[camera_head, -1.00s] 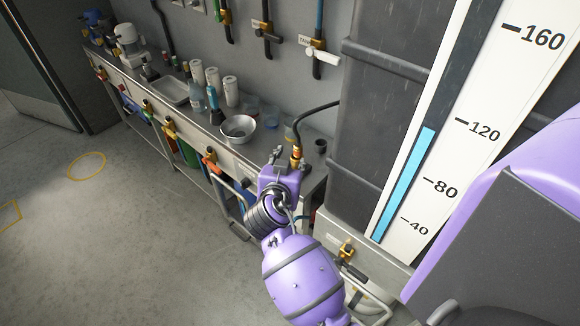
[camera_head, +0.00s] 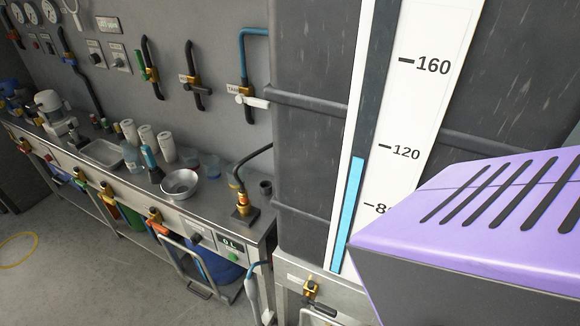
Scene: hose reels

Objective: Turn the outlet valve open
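A brass valve (camera_head: 311,290) sits low at the front of the big dark tank (camera_head: 310,150), near the bottom of the picture; it may be the outlet valve, but I cannot read a label on it. A white-handled brass valve (camera_head: 247,97) on a blue pipe is on the wall left of the tank. The tank's level gauge (camera_head: 400,110) shows a blue column reaching just under 120. Neither of my grippers is in view. A purple and dark part with slots at the right looks like my own body.
A steel bench (camera_head: 130,185) runs along the wall. It carries a metal bowl (camera_head: 180,184), white cylinders and a brass fitting (camera_head: 241,206) with a black hose. A cart handle (camera_head: 190,262) stands out from the bench front.

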